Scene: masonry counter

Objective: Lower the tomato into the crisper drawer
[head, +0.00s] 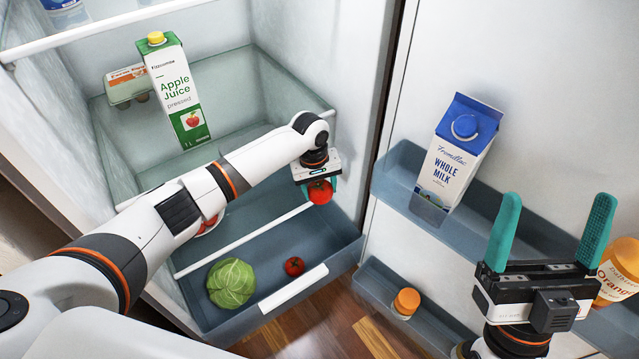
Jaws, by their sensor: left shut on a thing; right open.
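My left gripper (320,184) is shut on a red tomato (320,193) and holds it above the right part of the open crisper drawer (333,246). The drawer is blue-grey with a pale handle strip at its front. Inside it lie a green cabbage (231,283) and another small red tomato (294,266), both near the front. My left arm crosses the view and hides part of the drawer's back and the shelf above. My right gripper (553,232) is open and empty, in front of the fridge door at the lower right.
An apple juice carton (178,95) and an egg box (130,85) stand on the shelf above. The open door at right holds a milk carton (455,155), an orange juice bottle (618,270) and an orange-capped container (405,303). The drawer's right part is bare.

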